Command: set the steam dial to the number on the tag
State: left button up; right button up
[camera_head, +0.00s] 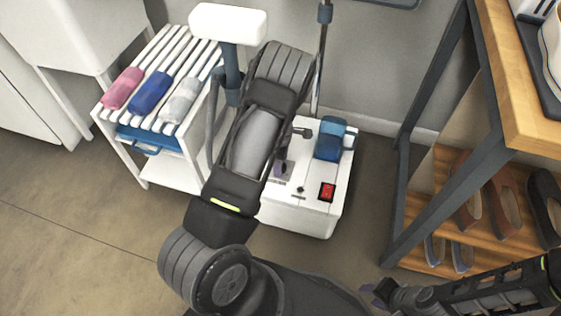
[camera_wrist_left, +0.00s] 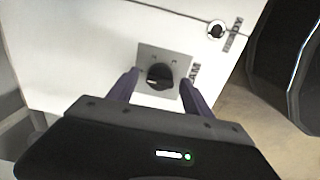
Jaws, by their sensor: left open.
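The steam dial (camera_wrist_left: 160,76) is a black round knob on a grey square plate in the left wrist view. A light mark shows on the knob's left side; the scale is too small to read. My left gripper (camera_wrist_left: 160,79) is open, with one finger on each side of the knob; I cannot tell whether they touch it. In the head view my left arm hides the dial on the white steamer base (camera_head: 296,217). My right gripper (camera_head: 380,292) is low at the right, away from the steamer; its jaws are unclear. I see no readable tag.
The steamer base carries a red switch (camera_head: 327,191) and a blue tank (camera_head: 330,139). A white slatted cart (camera_head: 160,175) with rolled cloths stands at the left. A wooden-topped shelf (camera_head: 515,95) with shoes stands at the right. A small round lamp (camera_wrist_left: 216,30) is near the dial.

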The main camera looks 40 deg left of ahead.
pick_arm(q)
notch_tip(320, 180, up, 8)
jog(key=shift+f+p, duration=0.1)
jog(key=shift+p, duration=1.05)
